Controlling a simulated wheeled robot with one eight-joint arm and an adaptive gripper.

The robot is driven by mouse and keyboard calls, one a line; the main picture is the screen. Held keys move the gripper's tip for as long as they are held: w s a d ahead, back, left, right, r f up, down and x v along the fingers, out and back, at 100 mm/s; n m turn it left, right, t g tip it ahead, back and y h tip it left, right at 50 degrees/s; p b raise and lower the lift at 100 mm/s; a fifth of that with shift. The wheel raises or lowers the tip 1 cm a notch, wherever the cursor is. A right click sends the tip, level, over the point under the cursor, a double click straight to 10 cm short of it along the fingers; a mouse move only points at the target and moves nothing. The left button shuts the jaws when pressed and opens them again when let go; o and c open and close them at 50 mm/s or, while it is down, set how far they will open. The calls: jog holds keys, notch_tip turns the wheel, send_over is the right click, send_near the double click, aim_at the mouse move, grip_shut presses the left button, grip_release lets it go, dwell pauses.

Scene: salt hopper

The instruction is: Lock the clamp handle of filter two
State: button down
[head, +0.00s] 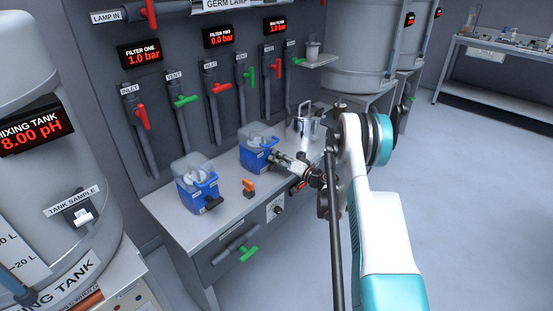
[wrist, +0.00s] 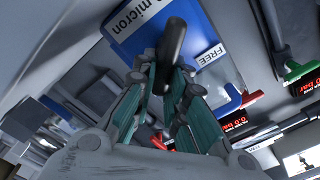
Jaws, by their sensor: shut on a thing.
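Filter two is the blue housing with a clear top (head: 254,157) on the bench, under the display reading 0.0 bar. In the wrist view its blue face (wrist: 150,28) fills the top, with a "micron" label and a "FREE" label (wrist: 210,55). The black clamp handle (wrist: 173,38) stands out from this face near the FREE label. My gripper (wrist: 170,72) is shut on the handle, with its teal fingers on either side of its lower end. In the head view my gripper (head: 274,158) is at the housing's front right and hides the handle.
Filter one (head: 196,194) stands to the left with its own black handle (head: 214,203). An orange piece (head: 249,187) sits between them on the bench (head: 175,218). A metal pot (head: 306,122) stands behind my gripper. Red and green valve handles line the wall. Floor at right is clear.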

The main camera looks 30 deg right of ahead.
jog(key=m, duration=0.3)
jog(key=shift+d+f+m, duration=0.25)
jog(key=shift+f+m, duration=0.15)
jog(key=shift+w+d+f+m, duration=0.1)
jog(key=shift+f+m, duration=0.1)
jog(key=shift+m, duration=0.7)
jog(key=shift+f+m, duration=0.2)
jog(key=shift+m, duration=0.7)
jog(key=c, duration=1.6)
grip_release()
jog(key=v, duration=1.2)
